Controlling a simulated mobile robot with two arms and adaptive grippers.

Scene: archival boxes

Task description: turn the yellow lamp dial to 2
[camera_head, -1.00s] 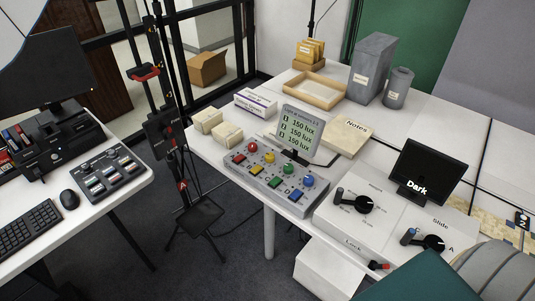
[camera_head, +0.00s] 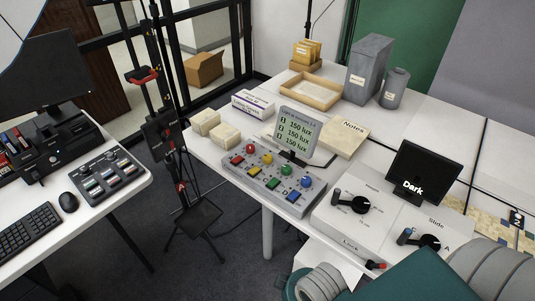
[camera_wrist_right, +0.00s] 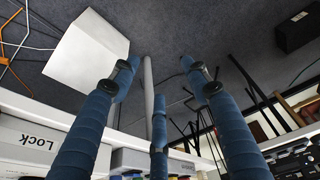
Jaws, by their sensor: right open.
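The grey lamp control box (camera_head: 283,199) lies near the table's front edge in the head view. Its yellow lamp dial (camera_head: 267,159) is the second round knob, between the red knob and the green knob. The dial's setting is too small to read. The display behind it (camera_head: 297,130) reads 150 lux on all lines. In the right wrist view, my right gripper (camera_wrist_right: 160,85) has its blue fingers spread and empty, with the grey control box (camera_wrist_right: 150,161) at the bottom edge. The gripper itself is outside the head view. My left gripper is not in view.
A white box (camera_head: 366,212) with black dials and a "Lock" label stands right of the control box. Beige blocks (camera_head: 206,122) and a Notes box (camera_head: 345,136) stand nearby. A black tripod (camera_head: 165,135) stands left of the table.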

